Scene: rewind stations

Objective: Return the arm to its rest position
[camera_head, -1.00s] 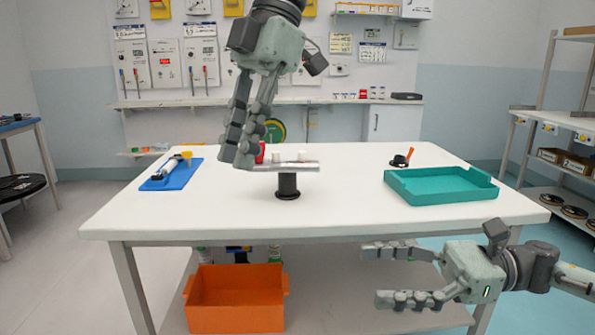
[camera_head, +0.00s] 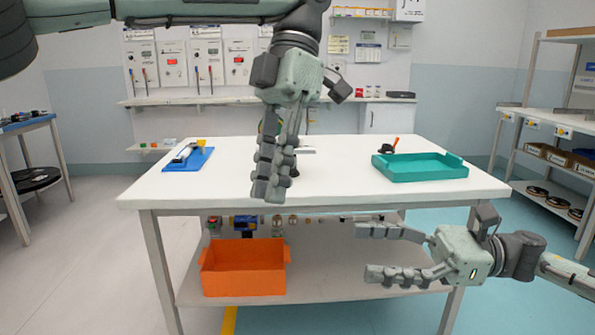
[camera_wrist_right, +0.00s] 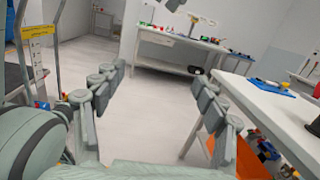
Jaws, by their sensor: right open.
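My left gripper (camera_head: 272,194) hangs fingers down in front of the white table in the head view. Its two fingers lie close together and overlap from this angle, so their opening is unclear. I see nothing held in it. My right gripper (camera_head: 372,252) points left, low in front of the table's right side, with its fingers spread and nothing between them. The spread fingers of the right gripper (camera_wrist_right: 158,95) also show in the right wrist view, with bare floor between them.
The white table (camera_head: 420,195) carries a teal tray (camera_head: 420,174) on the right and a blue mat (camera_head: 188,164) on the left. The stand in the middle is mostly hidden behind my left gripper. An orange bin (camera_head: 243,275) sits on the lower shelf. Shelving (camera_head: 550,120) stands at right.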

